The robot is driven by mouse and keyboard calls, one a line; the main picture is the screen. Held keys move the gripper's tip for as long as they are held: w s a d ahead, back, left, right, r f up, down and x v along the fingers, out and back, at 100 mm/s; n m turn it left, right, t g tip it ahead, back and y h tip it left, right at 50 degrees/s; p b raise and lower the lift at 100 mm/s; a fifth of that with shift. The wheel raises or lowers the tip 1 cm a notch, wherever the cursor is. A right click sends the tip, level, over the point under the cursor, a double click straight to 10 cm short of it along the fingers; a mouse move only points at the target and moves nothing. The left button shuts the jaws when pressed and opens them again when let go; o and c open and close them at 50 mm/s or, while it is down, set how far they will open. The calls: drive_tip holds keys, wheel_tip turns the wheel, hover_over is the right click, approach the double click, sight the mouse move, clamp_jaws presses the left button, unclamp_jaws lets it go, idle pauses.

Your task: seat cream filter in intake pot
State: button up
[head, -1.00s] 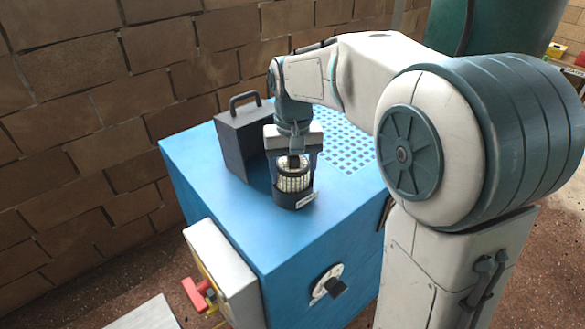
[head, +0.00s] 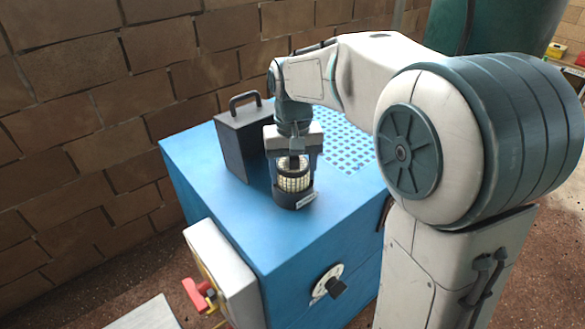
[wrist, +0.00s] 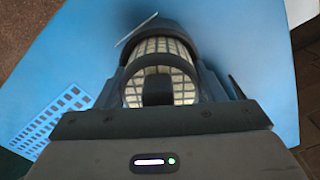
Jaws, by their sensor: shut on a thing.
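The cream filter (head: 295,180) is a pale cylinder with a dark grid, upright beneath my gripper (head: 294,165). Its lower part is inside the dark intake pot (head: 294,199), which stands on the blue cabinet top and bears a small pale label. In the wrist view the filter (wrist: 160,75) shows between the fingers with a dark knob at its near end, and the dark pot rim (wrist: 166,28) curves around its far end. My gripper is shut on the filter. How deep the filter sits, and whether it touches the pot's floor, is hidden.
A dark case with a handle (head: 240,140) stands just left of the pot. The blue cabinet top (head: 240,210) is clear in front, with a perforated grid (head: 345,140) behind.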

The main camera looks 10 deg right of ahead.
drive_tip(key=o, duration=1.1)
drive_tip(key=shift+f, duration=0.1)
drive_tip(key=shift+r, duration=0.2)
drive_tip(key=shift+r+p, duration=2.3)
drive_tip(key=shift+r, duration=0.4)
